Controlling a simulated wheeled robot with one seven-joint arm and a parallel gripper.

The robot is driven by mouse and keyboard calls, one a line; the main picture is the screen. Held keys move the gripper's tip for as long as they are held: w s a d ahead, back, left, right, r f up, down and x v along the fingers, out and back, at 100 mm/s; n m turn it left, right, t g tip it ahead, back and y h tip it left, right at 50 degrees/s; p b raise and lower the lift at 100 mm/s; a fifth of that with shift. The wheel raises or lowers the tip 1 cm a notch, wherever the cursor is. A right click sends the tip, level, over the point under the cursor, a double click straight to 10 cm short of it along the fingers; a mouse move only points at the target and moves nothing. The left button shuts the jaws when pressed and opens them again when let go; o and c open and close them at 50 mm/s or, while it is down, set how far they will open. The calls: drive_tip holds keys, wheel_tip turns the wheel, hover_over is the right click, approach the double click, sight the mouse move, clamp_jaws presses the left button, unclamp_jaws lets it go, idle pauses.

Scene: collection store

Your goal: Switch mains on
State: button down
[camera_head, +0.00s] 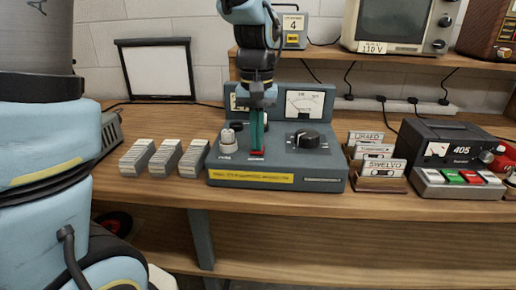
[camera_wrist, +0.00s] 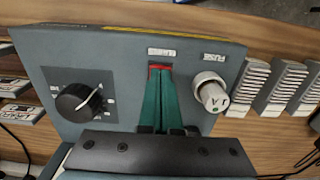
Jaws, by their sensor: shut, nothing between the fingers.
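A grey mains unit (camera_head: 325,172) with two meters stands on the wooden bench, in the middle of the head view. Its red switch (camera_head: 257,153) is low on the sloping panel, and it also shows in the wrist view (camera_wrist: 158,67) below a small label. My gripper (camera_head: 257,148) points down at the red switch from above, its green fingers shut with nothing held. In the wrist view the fingertips (camera_wrist: 160,74) are right at the switch and cover part of it. I cannot tell whether they touch it, or which way the switch is set.
A white fuse holder (camera_wrist: 210,92) is close beside the fingers, and a black knob (camera_wrist: 80,102) is on the other side. Card stacks (camera_head: 166,158) stand left of the unit. Card holders (camera_head: 380,170) and a dark 405 device (camera_head: 455,150) stand right.

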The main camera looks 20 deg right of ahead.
drive_tip(key=shift+f, duration=0.15)
wheel_tip(320, 180, up, 7)
drive_tip(key=p, duration=0.6)
idle(0.3)
drive_tip(key=shift+a, duration=0.1)
drive_tip(key=a+f+n+t, duration=0.1)
drive_tip(key=a+f+n, duration=0.1)
drive_tip(key=a, duration=1)
drive_tip(key=w+a+f+n, duration=0.1)
drive_tip(key=a+f, duration=0.3)
drive_tip(key=a, duration=0.9)
drive_tip(key=shift+w+n+t, duration=0.2)
drive_tip(key=shift+n+t, duration=0.2)
drive_tip(key=shift+a+f, duration=0.1)
